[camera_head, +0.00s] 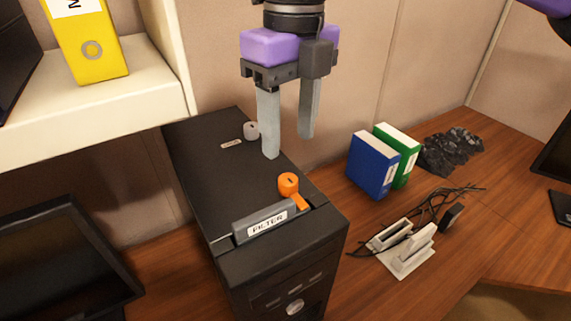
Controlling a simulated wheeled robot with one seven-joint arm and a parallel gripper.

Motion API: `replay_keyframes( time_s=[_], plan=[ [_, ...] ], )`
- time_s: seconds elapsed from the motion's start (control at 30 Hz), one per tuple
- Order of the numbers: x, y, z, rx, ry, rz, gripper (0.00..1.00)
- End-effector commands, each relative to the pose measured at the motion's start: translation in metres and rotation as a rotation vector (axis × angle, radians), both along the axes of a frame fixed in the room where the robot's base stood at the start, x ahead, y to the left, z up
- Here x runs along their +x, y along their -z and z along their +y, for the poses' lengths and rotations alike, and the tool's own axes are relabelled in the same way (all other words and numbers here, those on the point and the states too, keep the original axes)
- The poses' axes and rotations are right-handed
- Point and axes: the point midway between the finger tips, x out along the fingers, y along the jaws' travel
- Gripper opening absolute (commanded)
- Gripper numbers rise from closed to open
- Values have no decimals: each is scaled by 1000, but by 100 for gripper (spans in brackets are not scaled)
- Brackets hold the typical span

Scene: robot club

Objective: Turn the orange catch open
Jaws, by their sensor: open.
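The orange catch (289,184) sits on top of a black computer case (205,165), near its front right. It has a round knob with a short lever that points toward the front right of the case, close to the right end of a grey bar labelled "FILTER" (264,222). My gripper (289,147) is open and empty, with its fingers pointing down. It hangs above and behind the catch, apart from it. One finger appears over the case top and the other farther right.
A small grey knob (251,131) stands at the back of the case top. Blue (373,165) and green (405,153) binders, a white stand (405,250) and black cables are on the desk to the right. A shelf with a yellow binder (88,40) overhangs at left. A monitor (62,262) stands front left.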

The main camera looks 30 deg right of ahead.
Motion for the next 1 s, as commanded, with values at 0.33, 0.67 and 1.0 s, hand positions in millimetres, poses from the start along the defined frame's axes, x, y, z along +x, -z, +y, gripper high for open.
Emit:
replay_keyframes(
  time_s=[0.33,0.67,1.0],
  plan=[
    [-3,37,0,-4,19,11,50],
    [-2,74,1,-3,20,8,50],
    [-2,78,2,-2,19,7,46]
  ],
)
